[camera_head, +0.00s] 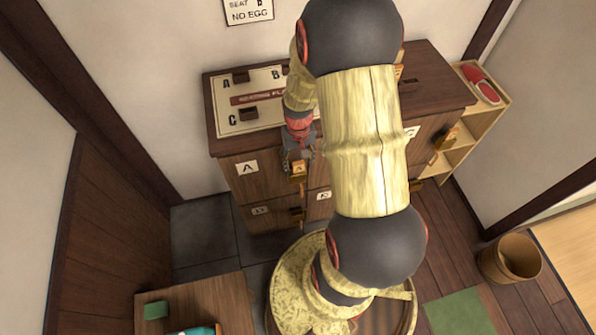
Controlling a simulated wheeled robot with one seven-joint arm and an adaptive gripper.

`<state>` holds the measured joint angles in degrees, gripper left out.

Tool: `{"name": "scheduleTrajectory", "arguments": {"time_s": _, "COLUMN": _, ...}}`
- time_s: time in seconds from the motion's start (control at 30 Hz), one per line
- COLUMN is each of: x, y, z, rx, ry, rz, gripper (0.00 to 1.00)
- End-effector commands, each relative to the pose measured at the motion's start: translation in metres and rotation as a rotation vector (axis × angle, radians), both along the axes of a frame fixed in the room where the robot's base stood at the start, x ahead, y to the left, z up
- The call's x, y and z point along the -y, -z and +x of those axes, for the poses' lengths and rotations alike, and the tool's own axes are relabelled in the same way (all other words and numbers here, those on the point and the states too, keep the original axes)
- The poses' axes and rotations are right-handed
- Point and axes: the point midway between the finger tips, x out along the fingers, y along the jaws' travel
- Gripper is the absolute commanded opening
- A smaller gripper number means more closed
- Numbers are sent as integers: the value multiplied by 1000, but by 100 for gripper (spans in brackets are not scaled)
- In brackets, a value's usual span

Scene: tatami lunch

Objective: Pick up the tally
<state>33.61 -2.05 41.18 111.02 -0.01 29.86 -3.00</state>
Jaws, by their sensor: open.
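A small yellow-orange wooden tally (298,169) sits at the front of the cabinet, beside the door marked A. My gripper (298,157) is just above it, pointing down at the cabinet front. The gripper is open; I cannot tell whether its fingers touch the tally. Similar tags show lower on the cabinet (297,214) and on a door at the right (446,139). My arm hides the middle of the cabinet.
The dark wooden cabinet (465,92) has lettered doors and a seating plan board (222,97) on top. A shelf (503,100) with red slippers stands at the right. A wooden bucket (510,259) and low table (235,287) stand nearer. A wall sign (249,12) reads NO EGG.

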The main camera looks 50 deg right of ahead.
Motion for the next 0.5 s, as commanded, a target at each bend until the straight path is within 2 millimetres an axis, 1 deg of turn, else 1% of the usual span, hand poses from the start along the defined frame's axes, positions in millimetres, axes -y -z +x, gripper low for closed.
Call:
{"name": "scheduleTrajectory", "arguments": {"time_s": 0.03, "x": 0, "y": 12, "z": -2, "rx": -3, "ry": 1, "rz": 2, "gripper": 55}}
{"name": "scheduleTrajectory", "arguments": {"time_s": 0.17, "x": 1, "y": 25, "z": -1, "rx": -1, "ry": 0, "rz": 1, "gripper": 55}}
{"name": "scheduleTrajectory", "arguments": {"time_s": 0.4, "x": 1, "y": 26, "z": 0, "rx": 0, "ry": 0, "rz": 0, "gripper": 55}}
{"name": "scheduleTrajectory", "arguments": {"time_s": 0.5, "x": 1, "y": 26, "z": 0, "rx": 0, "ry": 0, "rz": 0, "gripper": 49}}
